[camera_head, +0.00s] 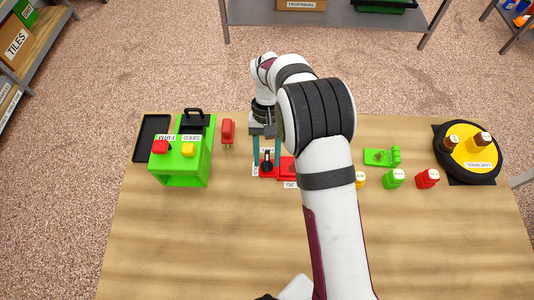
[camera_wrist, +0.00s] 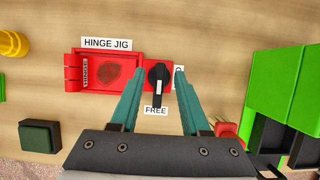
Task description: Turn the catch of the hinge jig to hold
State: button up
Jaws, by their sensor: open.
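The red hinge jig (camera_wrist: 72,72) lies flat on the table under a "HINGE JIG" label; it also shows in the head view (camera_head: 286,168). Its catch (camera_wrist: 158,76) is a black knob on the jig's right side in the wrist view, with its white mark pointing to the "FREE" label (camera_wrist: 156,111). The catch shows between my fingers in the head view (camera_head: 267,161). My gripper (camera_wrist: 158,73) is open, with one teal finger on each side of the catch. I cannot tell whether they touch it. A label right of the catch is mostly hidden by a finger.
A green machine (camera_head: 180,168) with red and yellow buttons and a red piece (camera_head: 228,130) stand left of my gripper in the head view. A green hinge (camera_head: 380,157), small coloured pots and a turntable (camera_head: 470,153) are at right. The front table is clear.

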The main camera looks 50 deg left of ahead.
grip_shut()
jog(key=shift+m, duration=0.3)
dwell(0.3)
jog(key=m, duration=0.2)
jog(key=m+y, duration=0.1)
jog(key=shift+w+m+g+y, duration=0.15)
jog(key=shift+m+g+y, duration=0.15)
jog(key=shift+m+g, duration=0.1)
jog(key=m, duration=0.2)
jog(key=m+y, duration=0.1)
jog(key=m, duration=0.1)
jog(key=shift+d+m+y, duration=0.2)
jog(key=shift+m+y, duration=0.1)
jog(key=m+y, duration=0.1)
jog(key=m, duration=0.3)
jog(key=shift+d+m+y, duration=0.1)
jog(key=shift+m+y, duration=0.2)
jog(key=shift+y, duration=0.1)
jog(key=shift+d+m+t+y, duration=0.1)
jog(key=shift+m+t+y, duration=0.45)
jog(key=shift+m, duration=1.55)
grip_release()
